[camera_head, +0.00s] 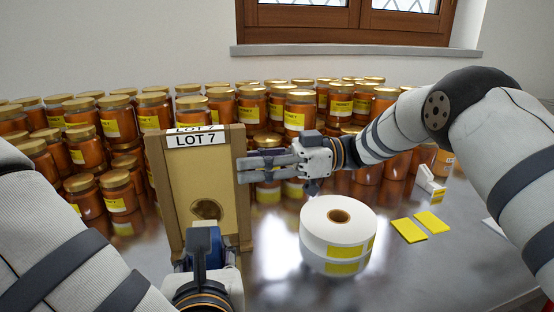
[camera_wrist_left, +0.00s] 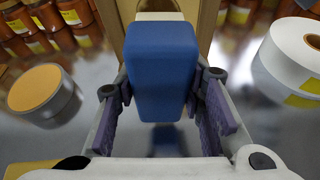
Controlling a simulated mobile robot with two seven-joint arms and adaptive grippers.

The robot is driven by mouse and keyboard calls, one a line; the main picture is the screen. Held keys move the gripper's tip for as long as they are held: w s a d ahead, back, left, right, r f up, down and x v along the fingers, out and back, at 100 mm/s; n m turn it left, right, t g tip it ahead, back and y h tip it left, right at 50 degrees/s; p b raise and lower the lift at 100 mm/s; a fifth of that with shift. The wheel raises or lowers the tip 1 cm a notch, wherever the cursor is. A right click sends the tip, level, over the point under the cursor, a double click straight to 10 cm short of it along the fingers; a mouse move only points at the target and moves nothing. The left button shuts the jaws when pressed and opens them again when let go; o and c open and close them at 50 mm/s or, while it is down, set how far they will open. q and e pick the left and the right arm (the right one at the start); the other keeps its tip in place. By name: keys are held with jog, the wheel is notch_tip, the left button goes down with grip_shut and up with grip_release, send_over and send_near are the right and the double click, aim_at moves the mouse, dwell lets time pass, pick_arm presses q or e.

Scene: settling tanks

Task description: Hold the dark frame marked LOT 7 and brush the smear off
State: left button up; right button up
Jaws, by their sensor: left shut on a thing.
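The wooden frame (camera_head: 243,195), brown with a tan panel, stands upright on the metal table with a white LOT 7 label (camera_head: 197,139) at its top. A dark brown smear (camera_head: 206,209) is low on the panel. My left gripper (camera_head: 207,240) is in front of the frame's lower part, shut on a blue block (camera_wrist_left: 163,70), which covers part of the frame in the left wrist view. Whether the block touches the panel is hidden. My right gripper (camera_head: 248,165) is at the frame's right side bar; its fingers overlap the bar's edge, and their closure is unclear.
Rows of honey jars (camera_head: 97,150) with gold lids fill the table behind and left of the frame. A white label roll (camera_head: 320,222) stands to the right. Yellow cards (camera_head: 410,230) and a small white box (camera_head: 430,183) lie farther right. Bare table shows in front of the cards.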

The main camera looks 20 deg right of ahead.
aim_at(232, 165)
jog(key=a, duration=0.6)
jog(key=shift+w, duration=0.1)
grip_shut()
dwell(0.3)
